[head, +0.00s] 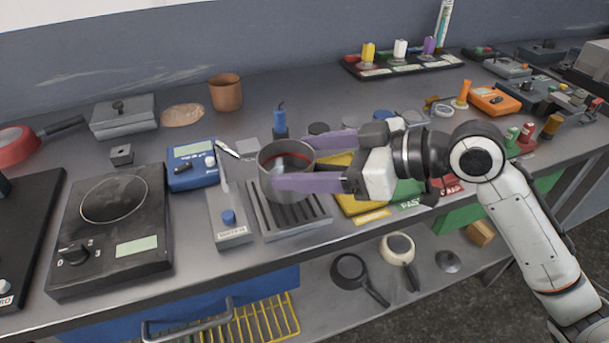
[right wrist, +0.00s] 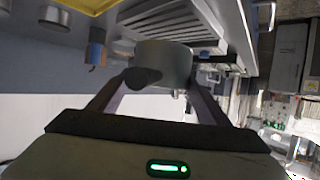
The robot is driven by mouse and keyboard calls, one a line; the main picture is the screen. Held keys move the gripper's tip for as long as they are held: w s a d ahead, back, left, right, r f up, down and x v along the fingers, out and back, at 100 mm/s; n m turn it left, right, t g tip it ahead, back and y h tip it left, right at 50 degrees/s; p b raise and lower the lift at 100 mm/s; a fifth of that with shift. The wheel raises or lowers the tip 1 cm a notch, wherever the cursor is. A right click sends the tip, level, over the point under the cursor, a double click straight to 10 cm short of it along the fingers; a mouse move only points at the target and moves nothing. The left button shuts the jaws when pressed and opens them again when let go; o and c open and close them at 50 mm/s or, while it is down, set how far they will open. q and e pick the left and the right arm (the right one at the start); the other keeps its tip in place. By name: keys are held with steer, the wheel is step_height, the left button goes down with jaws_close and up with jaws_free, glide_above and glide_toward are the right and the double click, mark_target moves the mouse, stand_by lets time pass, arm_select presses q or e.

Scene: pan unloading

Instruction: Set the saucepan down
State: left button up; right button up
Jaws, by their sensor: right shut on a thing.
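A grey metal saucepan (head: 268,181) with a reddish-brown inside is upright at the middle of the head view. It also shows in the right wrist view (right wrist: 168,60), with a dark handle-like stub (right wrist: 143,78) pointing toward the camera. My right gripper (head: 292,163) has its two purple fingers closed around the saucepan, coming from the right. The saucepan is over the back left of a dark ribbed metal rack (head: 300,220); I cannot tell whether it touches it. My left gripper is not in view.
A small blue-topped bottle (head: 280,122) is behind the saucepan. A yellow case (head: 345,170) lies to the right. Little counter is free nearby.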

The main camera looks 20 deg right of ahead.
steer(key=shift+f, duration=1.4)
steer(key=shift+f, duration=0.15)
steer(key=o, duration=1.3)
steer(key=shift+c, duration=0.2)
steer(key=shift+r, duration=0.2)
steer(key=shift+s+d, duration=0.25)
steer(key=shift+d, duration=0.1)
steer(key=b+v, duration=0.1)
steer(key=v, duration=1)
steer(key=shift+r+b, duration=0.25)
steer(key=shift+b, duration=0.1)
